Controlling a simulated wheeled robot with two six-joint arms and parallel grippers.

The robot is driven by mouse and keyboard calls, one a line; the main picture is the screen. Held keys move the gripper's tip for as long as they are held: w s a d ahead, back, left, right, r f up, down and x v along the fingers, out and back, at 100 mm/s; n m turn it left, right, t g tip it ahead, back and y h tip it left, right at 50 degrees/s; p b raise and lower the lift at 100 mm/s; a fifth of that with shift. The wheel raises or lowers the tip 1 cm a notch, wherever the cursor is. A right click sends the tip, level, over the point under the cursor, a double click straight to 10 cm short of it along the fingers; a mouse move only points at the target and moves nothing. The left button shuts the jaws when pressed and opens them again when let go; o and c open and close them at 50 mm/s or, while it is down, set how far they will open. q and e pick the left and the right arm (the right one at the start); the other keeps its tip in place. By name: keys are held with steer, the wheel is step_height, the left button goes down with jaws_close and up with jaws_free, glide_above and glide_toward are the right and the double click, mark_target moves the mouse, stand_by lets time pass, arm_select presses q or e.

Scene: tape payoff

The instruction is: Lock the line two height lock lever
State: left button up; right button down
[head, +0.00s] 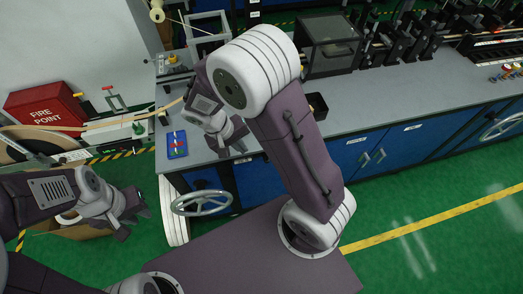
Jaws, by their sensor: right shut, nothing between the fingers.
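I cannot single out the line two height lock lever for certain. A small stand with a red handle (115,99) is beside the pale tape, left of the bench. A small green part (138,128) sits on the tape path below it. My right gripper (240,143) is shut and empty above the front left part of the grey bench, right of a blue panel with coloured knobs (177,144). My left gripper (136,224) is at lower left, over a cardboard box, with its fingers apart. My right arm hides part of the bench.
A grey bench (390,93) with blue cabinets runs to the right, carrying a dark clear-sided box (329,45) and black machinery. A handwheel (201,203) sticks out at its front left. A red fire point box (44,106) stands at left. Green floor is clear at right.

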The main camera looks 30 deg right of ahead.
steer(key=d+f, duration=0.7)
steer(key=f, duration=0.2)
steer(key=shift+d+f, duration=0.15)
steer(key=shift+f, duration=0.15)
